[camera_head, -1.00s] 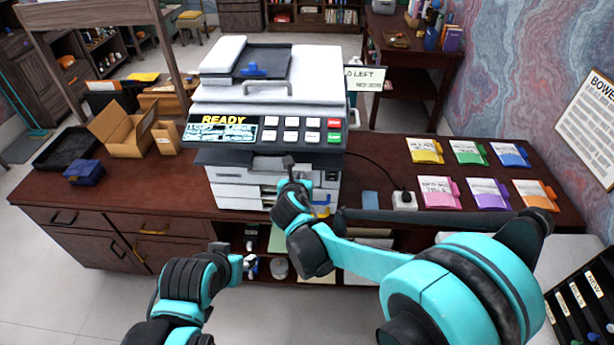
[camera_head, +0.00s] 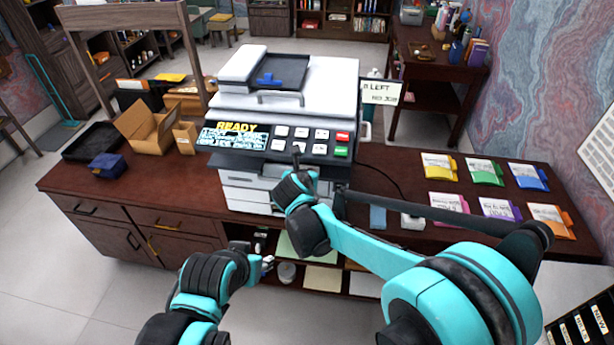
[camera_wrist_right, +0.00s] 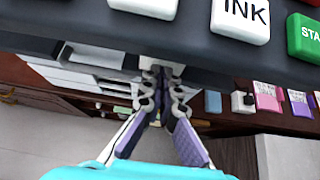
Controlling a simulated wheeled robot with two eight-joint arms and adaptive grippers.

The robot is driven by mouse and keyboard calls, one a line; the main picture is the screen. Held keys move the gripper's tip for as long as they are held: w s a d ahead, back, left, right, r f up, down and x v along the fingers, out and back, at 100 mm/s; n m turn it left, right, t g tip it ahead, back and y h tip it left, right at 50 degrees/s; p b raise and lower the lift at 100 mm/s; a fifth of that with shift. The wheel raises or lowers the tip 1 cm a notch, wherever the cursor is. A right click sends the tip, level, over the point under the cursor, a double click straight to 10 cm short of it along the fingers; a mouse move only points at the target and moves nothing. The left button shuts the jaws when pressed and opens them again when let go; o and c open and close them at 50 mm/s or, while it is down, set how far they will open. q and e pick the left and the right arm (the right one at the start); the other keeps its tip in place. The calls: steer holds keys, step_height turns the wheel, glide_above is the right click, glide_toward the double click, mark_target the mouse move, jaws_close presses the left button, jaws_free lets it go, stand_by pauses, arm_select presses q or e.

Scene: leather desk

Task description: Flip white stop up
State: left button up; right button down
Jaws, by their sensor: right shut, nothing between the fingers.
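The copier (camera_head: 310,85) stands on the desk with its lid shut and its display reading READY. My right gripper (camera_head: 297,158) is shut and empty, at the copier's front just below the button panel. In the right wrist view its fingertips (camera_wrist_right: 158,78) meet under the panel's edge. A small whitish piece (camera_wrist_right: 160,66) shows at the fingertips. I cannot tell whether it is the white stop, nor whether they touch. The white stop is not clearly seen in the head view. My left gripper (camera_head: 266,264) is low in front of the desk; its fingers are too small to read.
The button panel (camera_head: 280,143) overhangs the right fingertips. Copier trays (camera_head: 245,195) lie below it. A black cable runs to a white box (camera_head: 412,220). Coloured packets (camera_head: 484,170) lie on the right of the desk, an open carton (camera_head: 150,130) on the left.

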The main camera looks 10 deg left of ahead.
steer(key=shift+r, duration=0.15)
steer(key=shift+r+p, duration=0.6)
steer(key=shift+r, duration=0.1)
steer(key=v, duration=1.2)
